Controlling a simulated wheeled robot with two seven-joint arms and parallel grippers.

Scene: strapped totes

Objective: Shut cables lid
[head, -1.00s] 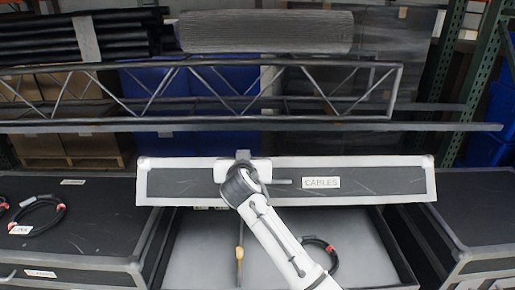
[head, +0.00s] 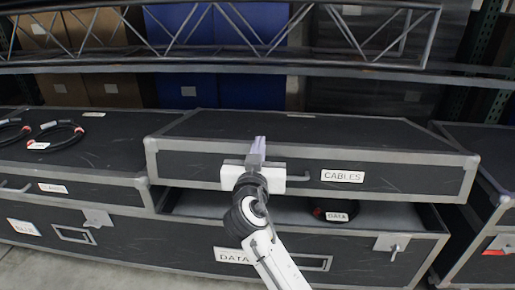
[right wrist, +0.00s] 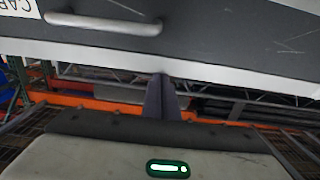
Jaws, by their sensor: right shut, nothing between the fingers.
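The cables lid (head: 400,178) is a dark grey panel with silver edges, a handle and a white CABLES label (head: 342,176). It is partly open over its tote (head: 160,225), and a gap shows the pale inside and a coiled cable (head: 320,211). My right gripper (head: 258,147) is shut and empty, its fingers in front of the lid's front face near its top edge. In the right wrist view the shut fingers (right wrist: 161,98) reach the lid's pale edge (right wrist: 220,74); whether they touch is unclear. My left gripper is not in view.
A closed tote (head: 100,150) with coiled cables (head: 55,135) on top stands at the left. Another tote (head: 490,150) stands close at the right. A metal truss (head: 250,30) and rail lie behind. Bare floor (head: 50,272) shows at the lower left.

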